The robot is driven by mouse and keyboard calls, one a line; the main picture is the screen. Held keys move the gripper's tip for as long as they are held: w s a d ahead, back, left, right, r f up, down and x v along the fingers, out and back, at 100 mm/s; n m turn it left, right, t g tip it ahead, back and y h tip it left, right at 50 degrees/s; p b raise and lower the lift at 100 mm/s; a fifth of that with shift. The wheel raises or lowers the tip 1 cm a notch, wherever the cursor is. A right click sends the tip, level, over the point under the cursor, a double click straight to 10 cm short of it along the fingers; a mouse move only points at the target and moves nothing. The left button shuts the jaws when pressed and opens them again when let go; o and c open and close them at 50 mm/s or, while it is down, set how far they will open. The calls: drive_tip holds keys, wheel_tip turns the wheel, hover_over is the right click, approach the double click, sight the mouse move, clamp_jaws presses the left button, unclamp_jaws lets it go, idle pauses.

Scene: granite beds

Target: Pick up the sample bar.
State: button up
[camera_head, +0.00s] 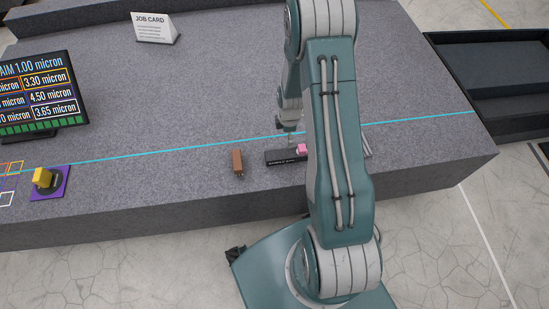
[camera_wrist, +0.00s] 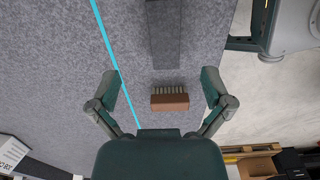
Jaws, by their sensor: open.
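A long dark bar (camera_head: 284,158) with small pale lettering lies on the granite bed, partly hidden behind my arm. A small pink block (camera_head: 302,148) appears at its far side. I take the dark bar as the likely sample bar, but the lettering is too small to be sure. In the wrist view the dark bar (camera_wrist: 162,38) runs off the top edge. My gripper (camera_wrist: 160,85) is open and empty, its two fingers spread wide.
The brown brush (camera_head: 237,162) lies left of the bar; its pale bristles show in the wrist view (camera_wrist: 170,102). A cyan line (camera_head: 200,151) crosses the bed. A dark tray (camera_head: 500,80) is right.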

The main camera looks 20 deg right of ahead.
hover_over(286, 153)
drive_tip(key=f, duration=0.6)
drive_tip(key=shift+w+d, duration=0.15)
drive_tip(key=shift+d, duration=0.05)
drive_tip(key=f, duration=0.4)
drive_tip(key=shift+s+a+f, duration=0.1)
drive_tip(key=shift+s+a, duration=0.1)
drive_tip(key=shift+a, duration=0.05)
drive_tip(key=shift+f, duration=0.6)
drive_tip(key=shift+w, duration=0.1)
drive_tip(key=c, duration=1.3)
